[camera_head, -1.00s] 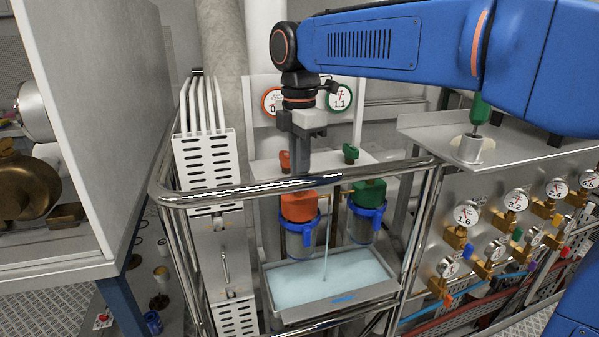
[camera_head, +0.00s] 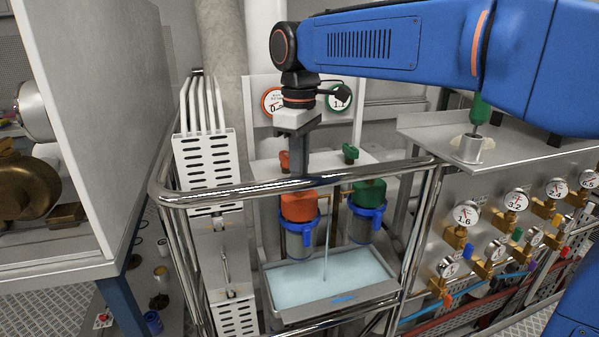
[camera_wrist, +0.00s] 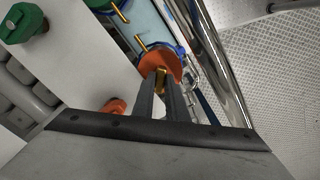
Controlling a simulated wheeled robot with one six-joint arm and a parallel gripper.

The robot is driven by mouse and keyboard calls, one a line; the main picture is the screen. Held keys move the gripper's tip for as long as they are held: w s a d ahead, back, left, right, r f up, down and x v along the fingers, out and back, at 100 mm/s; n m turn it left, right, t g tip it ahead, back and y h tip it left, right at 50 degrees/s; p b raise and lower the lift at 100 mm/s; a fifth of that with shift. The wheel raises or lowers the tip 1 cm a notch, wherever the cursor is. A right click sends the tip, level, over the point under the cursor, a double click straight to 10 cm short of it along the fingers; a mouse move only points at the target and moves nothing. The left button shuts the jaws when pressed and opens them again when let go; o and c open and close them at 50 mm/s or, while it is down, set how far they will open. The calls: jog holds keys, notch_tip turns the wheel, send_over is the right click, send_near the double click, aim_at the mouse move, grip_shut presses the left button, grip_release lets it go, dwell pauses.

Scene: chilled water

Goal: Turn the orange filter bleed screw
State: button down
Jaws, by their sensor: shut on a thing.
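The orange filter (camera_head: 298,208) hangs behind the chrome rail, with a blue collar and a clear bowl below. Its brass bleed screw (camera_wrist: 160,76) shows between my fingertips in the wrist view. My gripper (camera_wrist: 166,84) points down and is shut on that screw. In the head view my gripper (camera_head: 298,172) reaches down just behind the rail, which hides the fingertips and the screw. A thin stream of water (camera_head: 326,240) falls into the drip tray (camera_head: 335,307) under the filters. The tray holds pale blue water.
The chrome rail (camera_head: 235,193) runs close in front of my gripper. A green filter (camera_head: 368,193) hangs to the right. An orange knob (camera_head: 285,161) and a green knob (camera_head: 350,153) stand behind. A gauge panel (camera_head: 470,190) fills the right side.

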jog(key=m, duration=0.4)
jog(key=shift+m, duration=0.3)
jog(key=m, duration=0.4)
jog(key=shift+m, duration=0.3)
jog(key=c, duration=1.8)
grip_release()
jog(key=shift+o, duration=0.2)
jog(key=shift+r, duration=0.1)
notch_tip(320, 180, up, 17)
jog(key=shift+r, duration=0.1)
